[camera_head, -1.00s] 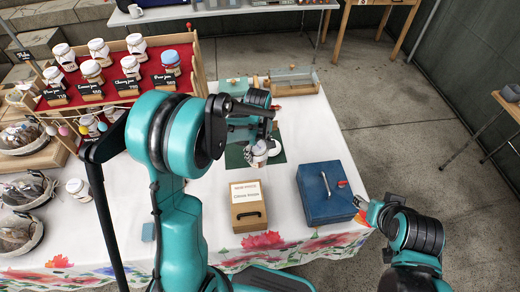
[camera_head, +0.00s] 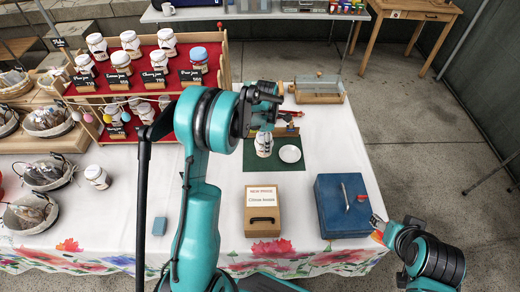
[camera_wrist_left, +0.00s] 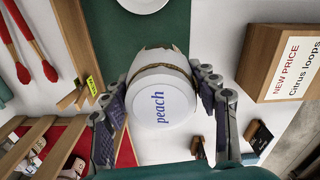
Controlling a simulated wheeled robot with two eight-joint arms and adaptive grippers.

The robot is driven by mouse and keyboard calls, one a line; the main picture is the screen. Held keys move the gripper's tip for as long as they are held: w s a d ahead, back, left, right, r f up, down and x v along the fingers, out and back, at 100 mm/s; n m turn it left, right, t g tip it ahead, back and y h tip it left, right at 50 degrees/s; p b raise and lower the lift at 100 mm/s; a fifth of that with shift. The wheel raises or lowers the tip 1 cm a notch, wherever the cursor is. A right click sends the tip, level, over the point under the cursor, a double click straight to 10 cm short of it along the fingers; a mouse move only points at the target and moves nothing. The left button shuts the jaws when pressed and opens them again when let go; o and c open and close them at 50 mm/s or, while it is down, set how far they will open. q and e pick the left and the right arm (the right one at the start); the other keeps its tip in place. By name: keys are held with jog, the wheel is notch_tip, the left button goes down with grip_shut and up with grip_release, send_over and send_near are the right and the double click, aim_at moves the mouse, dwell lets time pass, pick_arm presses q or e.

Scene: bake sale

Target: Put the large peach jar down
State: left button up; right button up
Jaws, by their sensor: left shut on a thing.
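The large peach jar (camera_head: 264,143) is a white-lidded glass jar, its lid (camera_wrist_left: 160,98) lettered "peach" in the left wrist view. My left gripper (camera_head: 265,128) is shut on it, with one finger on each side. The jar is upright at the left part of the green mat (camera_head: 302,138), left of a white saucer (camera_head: 290,154). Whether its base touches the mat is hidden. My right gripper (camera_head: 379,223) is empty beside the table's front right corner; its finger gap is too small to judge.
A wooden box (camera_head: 263,225) with a "New price" card and a blue box (camera_head: 325,222) stand in front of the mat. A red-stepped jar rack (camera_head: 140,62) stands at back left. Baskets and a small jar (camera_head: 97,177) are at left.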

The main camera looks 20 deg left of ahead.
pick_arm(q)
jog(key=a+f, duration=0.1)
jog(key=w+a+f, duration=0.1)
jog(key=a, duration=0.1)
jog(key=shift+b, duration=0.3)
notch_tip(320, 180, down, 4)
jog(key=shift+f+b, duration=0.1)
jog(key=shift+b, duration=0.8)
jog(key=shift+r, duration=0.2)
jog(key=shift+f, duration=0.1)
jog(key=o, duration=1.6)
jog(key=shift+f, duration=0.1)
